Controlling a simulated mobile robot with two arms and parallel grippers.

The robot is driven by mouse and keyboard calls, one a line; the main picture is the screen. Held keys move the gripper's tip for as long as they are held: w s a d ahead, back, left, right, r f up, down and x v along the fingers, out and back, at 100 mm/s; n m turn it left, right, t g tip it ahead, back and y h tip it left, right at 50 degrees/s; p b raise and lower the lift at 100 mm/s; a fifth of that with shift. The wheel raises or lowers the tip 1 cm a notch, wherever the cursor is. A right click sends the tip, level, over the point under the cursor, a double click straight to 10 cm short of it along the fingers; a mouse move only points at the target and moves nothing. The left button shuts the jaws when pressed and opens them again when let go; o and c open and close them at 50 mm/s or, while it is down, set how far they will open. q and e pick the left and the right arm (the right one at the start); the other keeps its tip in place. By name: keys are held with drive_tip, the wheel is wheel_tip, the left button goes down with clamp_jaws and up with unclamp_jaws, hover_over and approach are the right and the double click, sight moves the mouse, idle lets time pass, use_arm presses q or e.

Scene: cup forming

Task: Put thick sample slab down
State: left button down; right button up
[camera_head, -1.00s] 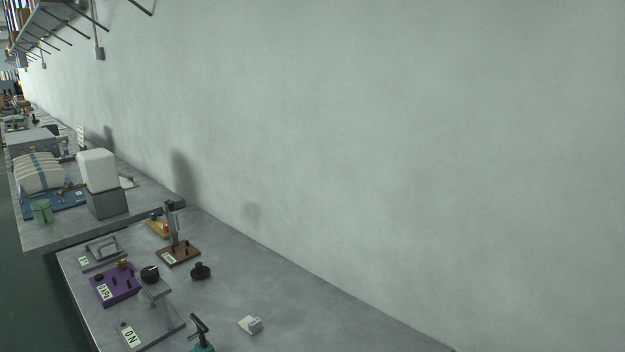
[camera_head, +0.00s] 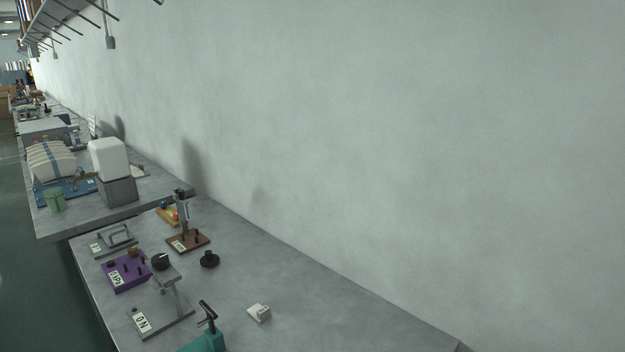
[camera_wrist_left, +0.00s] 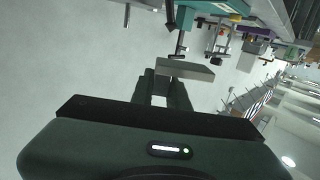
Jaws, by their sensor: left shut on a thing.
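My left gripper (camera_wrist_left: 166,90) shows in the left wrist view, shut on a flat grey slab (camera_wrist_left: 190,70). The slab sticks out past the fingertips to the right in that view. The fingers cover part of it. The slab looks clear of the bench, which shows tilted at the top of that view. Neither gripper shows in the head view, and my right gripper is in no view.
In the head view a grey bench (camera_head: 330,318) runs along a wall (camera_head: 400,150). It carries a purple block (camera_head: 127,272), a teal device (camera_head: 207,338), a black knob (camera_head: 209,260), a small white block (camera_head: 259,312) and a brown-based stand (camera_head: 188,241). The bench's right part is bare.

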use_arm(q)
drive_tip(key=shift+f+h, duration=0.3)
drive_tip(key=shift+f, duration=0.15)
drive_tip(key=f+h, duration=0.1)
drive_tip(key=a+f+m+h, duration=0.1)
drive_tip(key=f, duration=0.1)
drive_tip(key=s+a+f+m+h, duration=0.1)
drive_tip(key=shift+f, duration=0.35)
drive_tip(key=w+a+m+g+h, duration=0.1)
drive_tip(key=w+a+m+h, duration=0.1)
drive_tip(key=a, duration=0.5)
drive_tip(key=w+a+m+g+h, duration=0.1)
drive_tip(key=w+a+m+h, duration=0.1)
drive_tip(key=a, duration=0.4)
drive_tip(key=shift+w+a+h, duration=0.15)
drive_tip(key=shift+a+h, duration=0.25)
drive_tip(key=shift+h, duration=0.1)
